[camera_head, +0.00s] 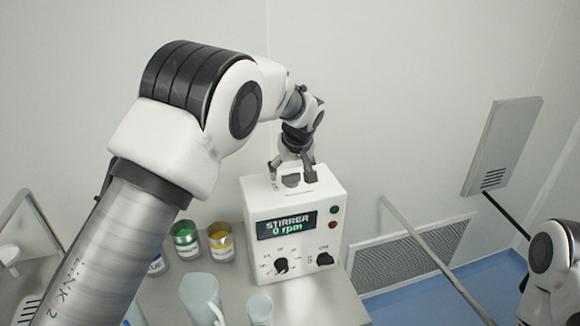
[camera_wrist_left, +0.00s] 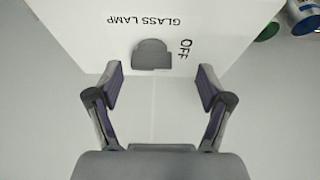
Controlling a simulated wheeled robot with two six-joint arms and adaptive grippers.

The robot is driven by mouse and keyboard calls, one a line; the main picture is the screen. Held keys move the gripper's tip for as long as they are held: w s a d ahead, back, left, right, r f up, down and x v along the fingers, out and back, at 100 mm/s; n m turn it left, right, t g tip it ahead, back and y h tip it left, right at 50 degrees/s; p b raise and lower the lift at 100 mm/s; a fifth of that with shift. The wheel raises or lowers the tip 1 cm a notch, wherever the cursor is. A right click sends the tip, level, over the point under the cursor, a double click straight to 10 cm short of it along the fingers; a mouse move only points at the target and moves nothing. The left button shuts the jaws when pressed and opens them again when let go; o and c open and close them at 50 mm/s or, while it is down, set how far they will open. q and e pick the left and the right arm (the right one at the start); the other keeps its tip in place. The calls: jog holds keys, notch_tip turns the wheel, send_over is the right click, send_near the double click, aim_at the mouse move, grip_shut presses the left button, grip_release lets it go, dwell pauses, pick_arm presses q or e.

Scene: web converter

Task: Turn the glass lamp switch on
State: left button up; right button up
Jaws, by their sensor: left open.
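The glass lamp switch (camera_wrist_left: 152,55) is a small dark grey piece on the white face of a box. In the left wrist view, "GLASS LAMP" and "OFF" are printed beside it. In the head view the switch (camera_head: 291,180) shows on the top of the white stirrer box (camera_head: 255,192). My left gripper (camera_head: 292,170) is over the back of that box. In the left wrist view the left gripper (camera_wrist_left: 160,80) is open, its two fingers apart with nothing between them; the switch lies just beyond the fingertips. My right gripper is out of view.
The box front has a "0 rpm" display (camera_head: 287,225) and two dark knobs. Tins (camera_head: 220,240), a jug (camera_head: 198,298) and a small cup (camera_head: 260,308) stand on the bench left of and before it. A grey rail (camera_head: 430,255) runs at the right.

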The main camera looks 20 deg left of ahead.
aim_at(292, 175)
pick_arm(q)
jog(key=w+f, duration=0.3)
jog(key=shift+w+a+f, duration=0.3)
jog(key=shift+a, duration=0.1)
jog(key=shift+w+d, duration=0.1)
jog(key=shift+w, duration=0.05)
jog(key=shift+s+r, duration=0.45)
jog(key=shift+s, duration=0.25)
jog(key=c, duration=1.2)
jog(key=shift+o, duration=0.2)
jog(key=shift+d, duration=0.1)
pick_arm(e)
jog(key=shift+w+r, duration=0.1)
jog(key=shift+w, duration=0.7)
